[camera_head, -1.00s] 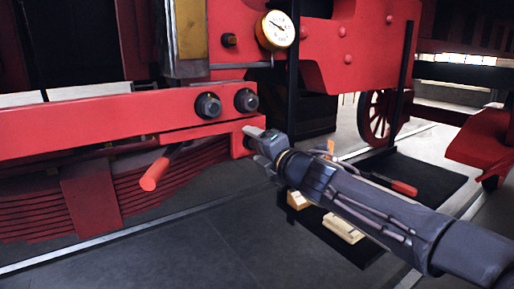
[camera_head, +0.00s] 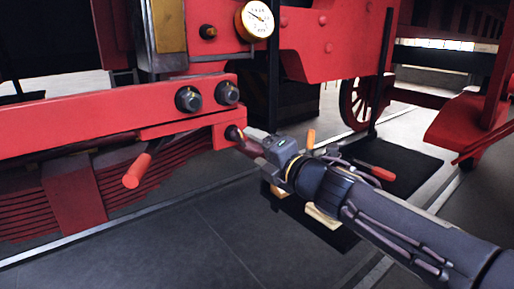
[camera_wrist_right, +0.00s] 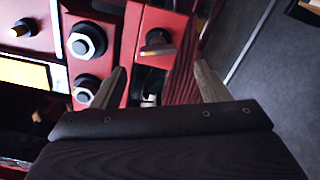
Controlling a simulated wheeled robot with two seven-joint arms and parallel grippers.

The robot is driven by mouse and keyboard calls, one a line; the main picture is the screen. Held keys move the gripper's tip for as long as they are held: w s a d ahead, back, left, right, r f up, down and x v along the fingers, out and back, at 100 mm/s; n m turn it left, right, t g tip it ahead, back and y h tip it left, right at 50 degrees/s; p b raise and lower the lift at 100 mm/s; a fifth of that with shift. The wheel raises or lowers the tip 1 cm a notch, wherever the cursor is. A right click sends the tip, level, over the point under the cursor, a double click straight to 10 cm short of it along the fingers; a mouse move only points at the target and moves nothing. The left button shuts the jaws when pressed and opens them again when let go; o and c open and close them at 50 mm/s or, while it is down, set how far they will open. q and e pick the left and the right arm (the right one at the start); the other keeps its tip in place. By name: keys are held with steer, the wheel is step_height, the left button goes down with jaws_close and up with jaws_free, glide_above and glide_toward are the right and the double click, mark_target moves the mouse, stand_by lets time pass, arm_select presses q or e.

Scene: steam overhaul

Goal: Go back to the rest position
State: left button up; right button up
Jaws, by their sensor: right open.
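My right gripper (camera_head: 250,142) is at the right end of the red beam (camera_head: 90,122), beside a dark round fitting (camera_head: 235,133). It is open and empty. In the right wrist view its two fingers (camera_wrist_right: 163,82) stand apart, with red metal and dark fittings beyond them. I cannot tell whether a fingertip touches the beam. My left gripper is not in view.
Two dark bolts (camera_head: 188,99) sit on the beam, and a red-tipped lever (camera_head: 137,170) sticks out below. A round gauge (camera_head: 256,20) is above. A dark mat (camera_head: 400,164) with tools lies behind my right arm. The floor in front is clear.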

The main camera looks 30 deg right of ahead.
steer(key=s+d+f+m+g+h, duration=0.1)
steer(key=s+f+m+g+h, duration=0.2)
steer(key=f+m, duration=0.4)
steer(key=s+f+m+g, duration=0.2)
steer(key=s+f+m, duration=0.3)
steer(key=m, duration=0.3)
steer(key=s+a+f+m+g+y, duration=0.5)
steer(key=s+a+f+m+g, duration=0.3)
steer(key=s+a+f, duration=0.55)
step_height(320, 180, up, 14)
steer(key=m+p, duration=0.1)
steer(key=p, duration=1.2)
steer(key=shift+s+d+m+t+y+p, duration=0.3)
steer(key=shift+p, duration=0.1)
